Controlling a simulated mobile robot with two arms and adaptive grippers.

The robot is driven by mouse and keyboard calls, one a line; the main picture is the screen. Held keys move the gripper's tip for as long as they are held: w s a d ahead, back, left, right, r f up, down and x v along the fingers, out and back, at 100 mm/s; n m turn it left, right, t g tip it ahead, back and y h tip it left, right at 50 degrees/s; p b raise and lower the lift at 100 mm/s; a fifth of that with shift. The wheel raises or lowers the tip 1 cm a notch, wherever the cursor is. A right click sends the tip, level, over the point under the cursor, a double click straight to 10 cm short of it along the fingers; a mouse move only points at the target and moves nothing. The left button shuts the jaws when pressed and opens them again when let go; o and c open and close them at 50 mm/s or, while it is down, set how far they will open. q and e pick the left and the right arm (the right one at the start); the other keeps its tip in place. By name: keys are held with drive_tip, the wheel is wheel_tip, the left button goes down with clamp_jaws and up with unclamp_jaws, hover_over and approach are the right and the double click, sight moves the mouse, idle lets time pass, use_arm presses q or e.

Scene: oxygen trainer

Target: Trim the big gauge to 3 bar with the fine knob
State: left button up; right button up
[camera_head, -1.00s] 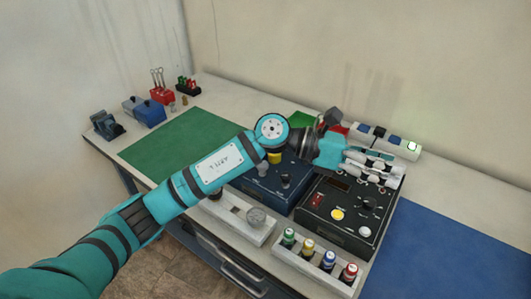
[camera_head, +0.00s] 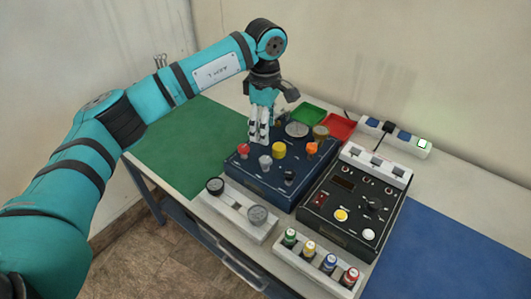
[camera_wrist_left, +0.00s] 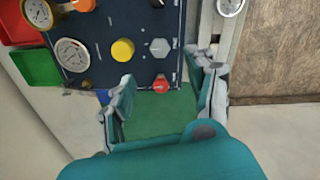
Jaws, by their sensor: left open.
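The blue panel (camera_head: 262,188) carries a big round gauge (camera_head: 297,129) at its back. The gauge also shows in the wrist view (camera_wrist_left: 72,55); its reading is too small to tell. The panel has a yellow knob (camera_head: 279,149), a grey knob (camera_head: 265,163), a red knob (camera_head: 243,149) and an orange knob (camera_head: 312,148). I cannot tell which is the fine knob. My left gripper (camera_head: 258,137) points down over the panel's back left edge, open and empty. In the wrist view its fingers straddle green mat, beside the red knob (camera_wrist_left: 160,86). My right gripper is out of view.
A black panel (camera_head: 350,205) stands to the right. Green (camera_head: 308,113) and red (camera_head: 340,124) trays lie behind. A white strip with small gauges (camera_head: 236,212) and a rack of coloured bottles (camera_head: 318,262) stand in front. The green mat (camera_head: 185,150) is mostly clear.

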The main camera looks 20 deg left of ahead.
sight(265, 159)
use_arm(q)
wheel_tip(265, 159, down, 11)
drive_tip(key=p, duration=0.2)
drive_tip(key=shift+p, duration=0.3)
drive_tip(key=c, duration=1.1)
drive_tip(key=shift+c, duration=0.2)
